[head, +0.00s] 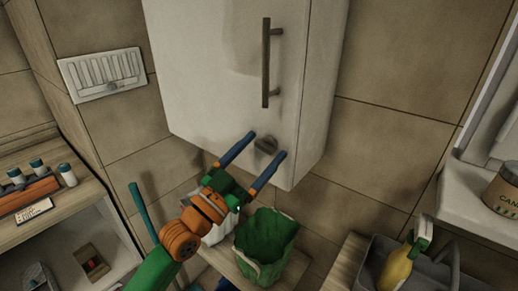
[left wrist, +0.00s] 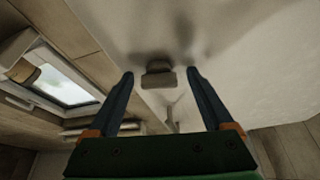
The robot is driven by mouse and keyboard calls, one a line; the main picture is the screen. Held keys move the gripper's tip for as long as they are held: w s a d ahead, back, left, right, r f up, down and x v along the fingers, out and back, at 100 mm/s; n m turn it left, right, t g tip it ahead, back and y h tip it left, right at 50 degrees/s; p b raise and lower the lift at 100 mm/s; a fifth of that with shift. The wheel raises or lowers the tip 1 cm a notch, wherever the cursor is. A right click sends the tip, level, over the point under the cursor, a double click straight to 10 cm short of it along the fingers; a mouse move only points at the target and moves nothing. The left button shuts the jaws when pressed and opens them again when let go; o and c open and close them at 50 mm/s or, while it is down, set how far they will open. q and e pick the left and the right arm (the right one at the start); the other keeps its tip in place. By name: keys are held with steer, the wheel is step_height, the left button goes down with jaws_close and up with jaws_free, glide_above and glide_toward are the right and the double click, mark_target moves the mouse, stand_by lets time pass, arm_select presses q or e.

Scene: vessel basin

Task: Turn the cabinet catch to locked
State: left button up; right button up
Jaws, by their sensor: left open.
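The white cabinet (head: 215,70) hangs on the tiled wall, with a long vertical bar handle (head: 266,65) on its front. The catch (head: 266,145) is a small dark knob near the cabinet's lower edge. In the left wrist view the catch (left wrist: 158,75) shows as a dark block with its wider part lying crosswise. My left gripper (head: 267,145) is open, its two blue fingers on either side of the catch in the head view. In the left wrist view the left gripper's fingertips (left wrist: 158,75) stand apart from the catch, with gaps on both sides. My right gripper is not seen.
A green bag (head: 265,245) stands below the cabinet. A grey basin (head: 375,265) with a yellow bottle (head: 397,268) is at the lower right. A can (head: 503,188) stands on the right ledge. A shelf (head: 75,210) with small bottles is at left. A vent (head: 102,74) is on the wall.

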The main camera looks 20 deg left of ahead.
arm_select(q)
steer(key=shift+s, duration=0.2)
steer(key=c, duration=0.5)
steer(key=shift+r, duration=0.1)
jaws_close()
steer(key=n+p, duration=0.1)
steer(key=n+y+p, duration=0.1)
steer(key=shift+r+n+t+p, duration=0.25)
steer(key=shift+n+t+p, duration=0.05)
steer(key=shift+n+p, duration=0.1)
steer(key=shift+f+n+y, duration=0.15)
steer(key=shift+n+y, duration=0.25)
steer(key=shift+f, duration=0.15)
steer(key=o, duration=0.5)
jaws_free()
steer(key=shift+w+d, duration=0.1)
